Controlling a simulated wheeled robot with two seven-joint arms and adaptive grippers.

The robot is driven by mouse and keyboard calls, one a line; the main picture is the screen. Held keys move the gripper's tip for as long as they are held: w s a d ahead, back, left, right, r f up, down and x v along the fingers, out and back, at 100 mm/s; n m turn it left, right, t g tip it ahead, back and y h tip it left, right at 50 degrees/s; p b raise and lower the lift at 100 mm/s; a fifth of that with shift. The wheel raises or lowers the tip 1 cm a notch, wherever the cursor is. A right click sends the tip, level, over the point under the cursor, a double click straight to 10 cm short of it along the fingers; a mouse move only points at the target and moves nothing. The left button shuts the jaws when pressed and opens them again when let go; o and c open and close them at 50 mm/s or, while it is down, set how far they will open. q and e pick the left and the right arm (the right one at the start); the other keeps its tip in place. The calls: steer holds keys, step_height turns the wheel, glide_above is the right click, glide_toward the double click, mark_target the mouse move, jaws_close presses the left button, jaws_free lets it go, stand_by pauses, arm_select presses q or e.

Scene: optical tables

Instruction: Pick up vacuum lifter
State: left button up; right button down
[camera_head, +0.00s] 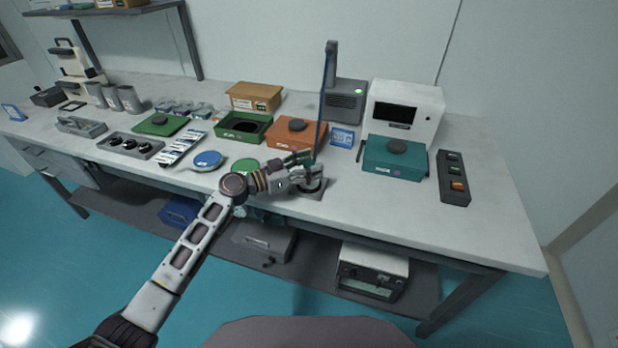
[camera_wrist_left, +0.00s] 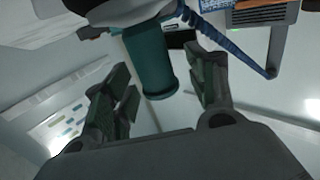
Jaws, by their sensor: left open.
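The vacuum lifter shows in the left wrist view as a teal cylindrical handle (camera_wrist_left: 150,62) with a blue coiled hose (camera_wrist_left: 228,42) running off to the right. My left gripper (camera_head: 307,169) is at the lower end of the hose. In the left wrist view its two fingers (camera_wrist_left: 163,88) are spread apart, with the handle between them and gaps at both sides. My right gripper is not in view.
A teal box (camera_head: 380,172) and a button panel (camera_head: 454,182) stand to the right of the gripper. An orange box (camera_head: 285,139) and a green open box (camera_head: 236,132) stand behind and left. The front right tabletop (camera_head: 420,218) is clear.

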arm_select(q)
jaws_close()
stand_by(0.5)
